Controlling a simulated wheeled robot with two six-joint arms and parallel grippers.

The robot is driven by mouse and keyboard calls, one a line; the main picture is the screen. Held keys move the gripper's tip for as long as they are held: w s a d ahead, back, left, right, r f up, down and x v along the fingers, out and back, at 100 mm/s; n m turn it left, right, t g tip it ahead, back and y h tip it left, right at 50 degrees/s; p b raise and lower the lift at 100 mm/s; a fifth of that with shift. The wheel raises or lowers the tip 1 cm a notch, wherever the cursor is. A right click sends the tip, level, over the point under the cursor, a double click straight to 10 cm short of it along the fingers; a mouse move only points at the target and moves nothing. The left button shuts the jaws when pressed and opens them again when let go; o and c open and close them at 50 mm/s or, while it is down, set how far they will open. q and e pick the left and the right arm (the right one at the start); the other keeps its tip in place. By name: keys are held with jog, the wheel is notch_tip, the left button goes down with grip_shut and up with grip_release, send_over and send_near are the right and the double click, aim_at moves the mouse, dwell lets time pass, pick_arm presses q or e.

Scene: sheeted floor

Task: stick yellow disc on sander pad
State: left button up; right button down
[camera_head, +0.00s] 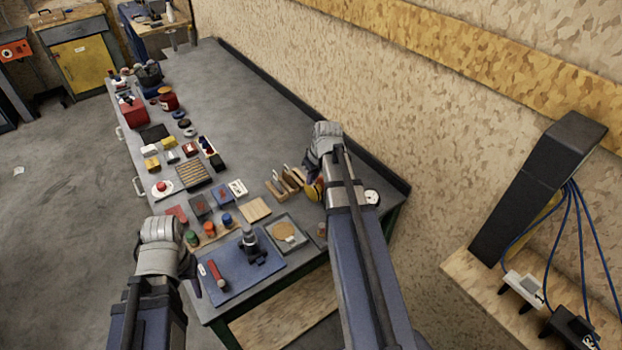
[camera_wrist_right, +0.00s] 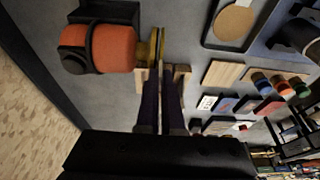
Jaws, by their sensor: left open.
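The sander, with an orange body (camera_wrist_right: 98,48) and a black clamp around it, lies at the upper left of the right wrist view. Its yellowish pad (camera_wrist_right: 145,50) faces right. The yellow disc (camera_wrist_right: 161,46) shows edge-on as a thin strip close beside the pad; I cannot tell if they touch. My right gripper (camera_wrist_right: 160,80) is closed on the disc's near edge. In the head view the sander (camera_head: 312,191) is mostly hidden behind my right gripper (camera_head: 318,172). My left gripper (camera_head: 193,284) is open and empty over the left edge of a blue mat (camera_head: 238,286).
A tray (camera_head: 300,245) holds a tan disc (camera_head: 284,230). A wooden rack (camera_head: 283,183) stands left of the sander. A wooden square (camera_head: 254,209), coloured jars (camera_head: 210,229) and a red-handled tool (camera_head: 216,274) lie nearby. The bench's far right part is clear, along the wall.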

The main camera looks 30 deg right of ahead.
jog(key=shift+d, duration=0.25)
jog(key=c, duration=1)
grip_release()
jog(key=p+v, duration=0.7)
jog(key=shift+s+r, duration=0.15)
jog(key=shift+r, duration=0.25)
